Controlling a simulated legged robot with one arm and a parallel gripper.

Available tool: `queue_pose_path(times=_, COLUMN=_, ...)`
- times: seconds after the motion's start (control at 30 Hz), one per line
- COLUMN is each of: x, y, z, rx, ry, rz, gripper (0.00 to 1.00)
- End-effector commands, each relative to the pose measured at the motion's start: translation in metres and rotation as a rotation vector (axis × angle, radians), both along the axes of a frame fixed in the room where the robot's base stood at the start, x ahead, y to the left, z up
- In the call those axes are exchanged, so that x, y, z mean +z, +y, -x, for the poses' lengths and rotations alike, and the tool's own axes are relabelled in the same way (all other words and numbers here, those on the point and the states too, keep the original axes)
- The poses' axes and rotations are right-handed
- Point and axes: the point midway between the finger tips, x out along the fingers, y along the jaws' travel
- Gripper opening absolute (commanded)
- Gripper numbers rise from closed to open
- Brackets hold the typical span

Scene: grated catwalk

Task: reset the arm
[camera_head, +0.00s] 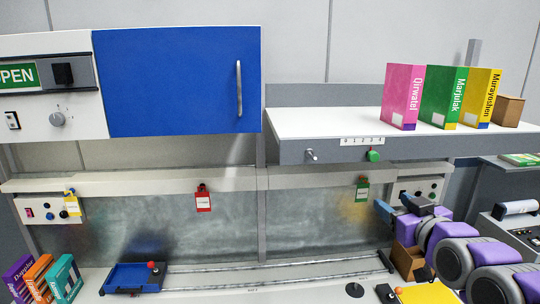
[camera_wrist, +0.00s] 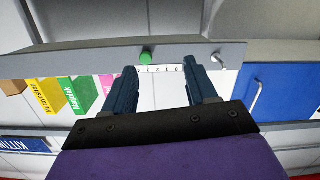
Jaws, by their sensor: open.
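My arm, purple and grey, reaches in from the lower right of the head view. My gripper (camera_head: 394,205) is at its far end, in front of the back panel and below the shelf's right part. In the wrist view my gripper (camera_wrist: 160,78) shows two dark blue fingers spread apart with nothing between them. Through the gap I see the shelf edge with its number strip (camera_wrist: 160,69). That view appears upside down. The gripper appears to touch nothing.
The grey-edged shelf (camera_head: 330,150) carries pink (camera_head: 402,96), green (camera_head: 442,95) and yellow (camera_head: 481,97) binders and a brown box (camera_head: 508,111). A blue cabinet door (camera_head: 180,80) is left. Below are a blue tray (camera_head: 133,278), several books (camera_head: 65,278) and a yellow item (camera_head: 428,294).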

Motion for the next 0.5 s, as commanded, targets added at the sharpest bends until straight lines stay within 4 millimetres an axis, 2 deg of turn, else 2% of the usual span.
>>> queue_pose_path(times=0.03, x=-0.026, y=0.018, z=0.001, rx=0.024, ry=0.071, rz=0.001, gripper=0.57)
queue_pose_path(times=0.13, x=-0.083, y=0.053, z=0.012, rx=0.061, ry=0.266, rz=-0.005, gripper=0.57)
queue_pose_path(times=0.27, x=-0.159, y=0.093, z=0.047, rx=0.084, ry=0.538, rz=-0.008, gripper=0.57)
queue_pose_path(times=0.3, x=-0.181, y=0.103, z=0.062, rx=0.085, ry=0.624, rz=-0.006, gripper=0.57)
queue_pose_path(times=0.37, x=-0.212, y=0.116, z=0.087, rx=0.078, ry=0.75, rz=-0.006, gripper=0.57)
queue_pose_path(times=0.5, x=-0.275, y=0.137, z=0.155, rx=0.035, ry=1.041, rz=-0.008, gripper=0.57)
